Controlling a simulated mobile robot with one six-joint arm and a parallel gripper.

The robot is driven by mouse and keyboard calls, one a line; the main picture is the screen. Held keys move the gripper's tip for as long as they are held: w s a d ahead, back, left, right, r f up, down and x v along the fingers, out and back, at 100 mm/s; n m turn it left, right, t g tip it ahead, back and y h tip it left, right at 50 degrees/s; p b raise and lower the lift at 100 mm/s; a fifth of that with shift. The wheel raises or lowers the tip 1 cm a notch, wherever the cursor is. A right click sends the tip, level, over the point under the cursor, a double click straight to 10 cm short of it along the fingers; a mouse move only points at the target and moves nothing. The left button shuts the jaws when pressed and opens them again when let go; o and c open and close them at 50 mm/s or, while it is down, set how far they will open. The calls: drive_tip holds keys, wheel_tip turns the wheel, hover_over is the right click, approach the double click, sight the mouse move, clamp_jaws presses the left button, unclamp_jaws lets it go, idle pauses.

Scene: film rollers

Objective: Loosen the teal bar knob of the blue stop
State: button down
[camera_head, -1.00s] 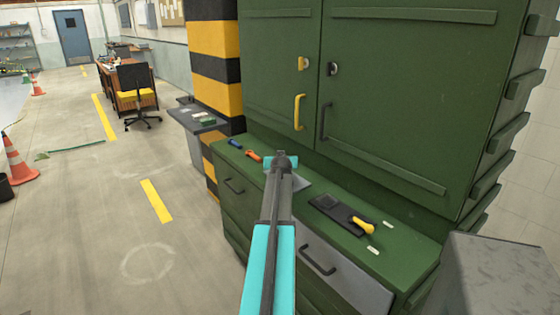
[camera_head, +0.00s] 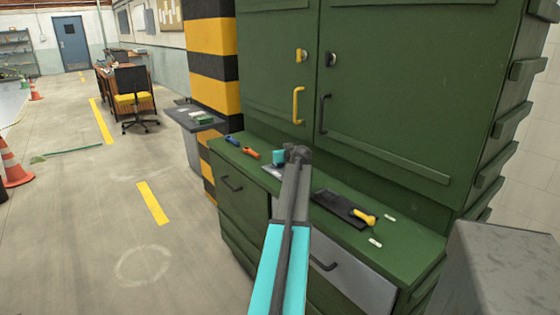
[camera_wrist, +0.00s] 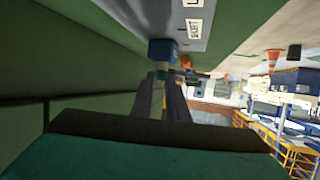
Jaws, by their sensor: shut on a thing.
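My gripper (camera_wrist: 166,82) is shut, its two dark fingers pointing away from the wrist camera. Their tips meet the near side of a small blue block, the blue stop (camera_wrist: 161,48), beside a grey plate (camera_wrist: 196,24) with white labels. The teal bar knob is mostly hidden between and behind the fingertips, so its angle cannot be told.
A blue-handled tool (camera_head: 232,141) and an orange-handled one (camera_head: 251,154) lie on the counter at left. A dark tray (camera_head: 338,206) with a yellow-handled tool (camera_head: 364,216) lies to the right. Tall green doors (camera_head: 400,90) rise behind the counter. Open floor (camera_head: 100,230) lies left.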

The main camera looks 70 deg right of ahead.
drive_tip(key=shift+s+d+f+n+t+y+b, duration=0.15)
drive_tip(key=shift+f+n+t+y+b, duration=0.2)
drive_tip(key=shift+b, duration=0.5)
drive_tip(key=b, duration=0.1)
drive_tip(key=n+t+y+b, duration=0.1)
drive_tip(key=b, duration=0.1)
drive_tip(key=shift+s+d+r+n, duration=0.1)
drive_tip(key=shift+d+n, duration=0.1)
drive_tip(key=shift+n, duration=0.05)
drive_tip(key=shift+s+d+n+t+y+b, duration=0.1)
drive_tip(key=shift+n+t+y+b, duration=0.6)
drive_tip(key=shift+b, duration=0.4)
drive_tip(key=shift+r+n+y+b, duration=0.2)
drive_tip(key=shift+n+y+b, duration=0.2)
drive_tip(key=shift+y+b, duration=0.2)
drive_tip(key=c, duration=1.7)
unclamp_jaws()
drive_tip(key=v, duration=1.4)
drive_tip(key=shift+s+f+p, duration=0.15)
drive_tip(key=shift+f+p, duration=0.15)
